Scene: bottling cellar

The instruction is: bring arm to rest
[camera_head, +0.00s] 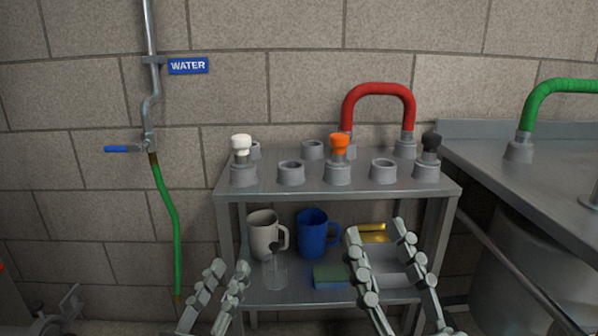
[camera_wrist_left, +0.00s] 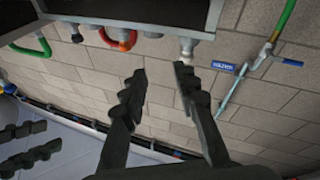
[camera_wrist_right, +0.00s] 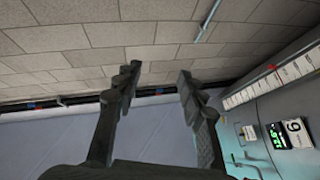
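My left gripper (camera_head: 222,284) is at the lower left of the head view, in front of the shelf rack's left side. Its two fingers are apart with nothing between them, as the left wrist view (camera_wrist_left: 160,85) also shows. My right gripper (camera_head: 380,235) is in front of the rack's right half in the head view. Its fingers are apart and empty, as the right wrist view (camera_wrist_right: 158,80) also shows. The right fingers hide part of the lower shelf. Both grippers appear clear of the rack, though the exact distance cannot be told.
A metal rack (camera_head: 225,188) holds grey sockets, white (camera_head: 241,145), orange (camera_head: 339,144) and black (camera_head: 431,141) stoppers and a red hose (camera_head: 378,89). Below stand a beige mug (camera_head: 262,236), blue mug (camera_head: 312,234), glass (camera_head: 276,270) and sponge (camera_head: 330,276). A steel counter (camera_head: 480,150) is at right.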

